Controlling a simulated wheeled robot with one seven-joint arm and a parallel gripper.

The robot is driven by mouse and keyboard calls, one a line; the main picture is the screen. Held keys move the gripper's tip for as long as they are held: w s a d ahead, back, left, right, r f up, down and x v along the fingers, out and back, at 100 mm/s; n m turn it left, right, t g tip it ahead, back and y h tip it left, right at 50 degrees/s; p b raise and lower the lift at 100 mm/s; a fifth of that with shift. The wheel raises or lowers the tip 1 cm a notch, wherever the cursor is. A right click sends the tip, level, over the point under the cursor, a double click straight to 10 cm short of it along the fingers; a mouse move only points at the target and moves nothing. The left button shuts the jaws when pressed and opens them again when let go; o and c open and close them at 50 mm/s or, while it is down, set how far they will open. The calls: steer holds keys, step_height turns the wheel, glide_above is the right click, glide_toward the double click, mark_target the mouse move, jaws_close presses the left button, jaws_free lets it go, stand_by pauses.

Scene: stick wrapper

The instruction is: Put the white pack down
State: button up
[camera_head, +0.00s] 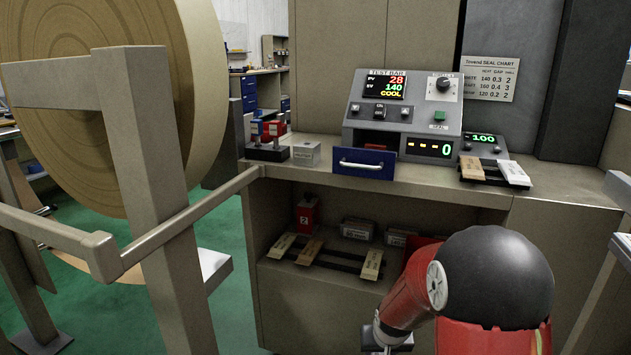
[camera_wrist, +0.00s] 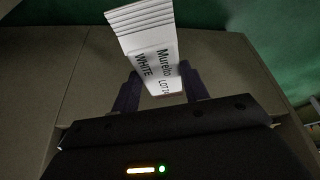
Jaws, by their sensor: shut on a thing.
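The white pack (camera_wrist: 147,50), printed "Murelto" and "WHITE", is between the two fingers of my gripper (camera_wrist: 158,88) in the wrist view. My gripper is shut on it, and its banded end sticks out beyond the fingers. In the head view my arm crosses the lower right, in front of the cabinet, and I cannot make out the held pack or the fingers there.
A dark rack (camera_head: 325,257) with several pale packs stands on the cabinet's lower shelf, beside a red container (camera_head: 307,214). Above, the counter (camera_head: 470,195) holds a control box (camera_head: 427,100), a blue drawer (camera_head: 364,162) and a scale (camera_head: 487,168) bearing pale pieces. A big roll (camera_head: 165,70) stands left.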

steer(key=s+f, duration=0.5)
steer(key=f, duration=0.1)
steer(key=shift+f, duration=0.3)
steer(key=shift+w, duration=0.15)
